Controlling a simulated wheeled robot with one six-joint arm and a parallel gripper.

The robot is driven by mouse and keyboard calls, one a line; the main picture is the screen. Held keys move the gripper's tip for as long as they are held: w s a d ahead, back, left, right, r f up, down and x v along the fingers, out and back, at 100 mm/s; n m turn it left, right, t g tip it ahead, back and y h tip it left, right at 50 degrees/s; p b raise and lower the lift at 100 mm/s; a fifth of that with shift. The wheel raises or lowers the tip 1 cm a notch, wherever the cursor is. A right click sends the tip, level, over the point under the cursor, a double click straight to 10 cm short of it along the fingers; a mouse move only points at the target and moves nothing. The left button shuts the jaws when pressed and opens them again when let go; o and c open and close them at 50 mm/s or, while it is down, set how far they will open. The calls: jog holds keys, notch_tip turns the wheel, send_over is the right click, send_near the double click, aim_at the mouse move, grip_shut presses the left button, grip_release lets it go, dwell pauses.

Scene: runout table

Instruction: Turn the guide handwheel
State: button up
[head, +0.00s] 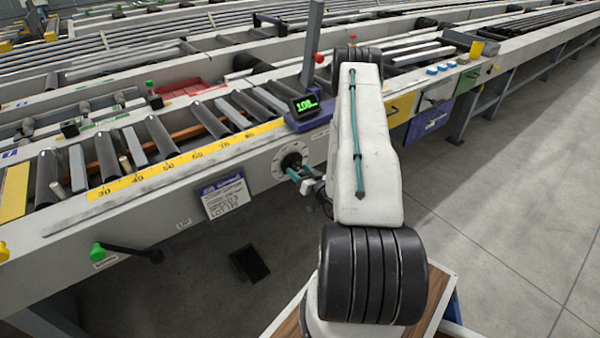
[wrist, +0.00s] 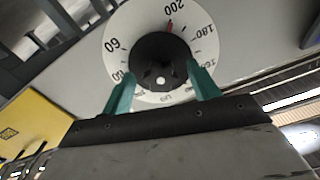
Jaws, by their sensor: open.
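The guide handwheel (wrist: 156,60) is a dark round hub on a white numbered dial (wrist: 135,27) with a red pointer mark near 200. In the head view the handwheel (head: 291,161) sits on the side rail of the roller table, partly hidden by my gripper. My gripper (wrist: 160,85) has two teal fingers, open, one on each side of the hub's near part in the wrist view. I cannot tell whether the fingers touch the hub. In the head view my gripper (head: 301,177) is at the dial's lower right, small and partly hidden by my arm.
A green digital display (head: 306,104) stands on the rail above the handwheel. A yellow scale (head: 170,163) runs along the rail. A paper sign (head: 225,195) hangs left of the dial. A green-knobbed lever (head: 98,252) juts from the rail further left. Open floor lies right of my arm.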

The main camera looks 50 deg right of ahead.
jog(key=c, duration=1)
jog(key=shift+o, duration=0.2)
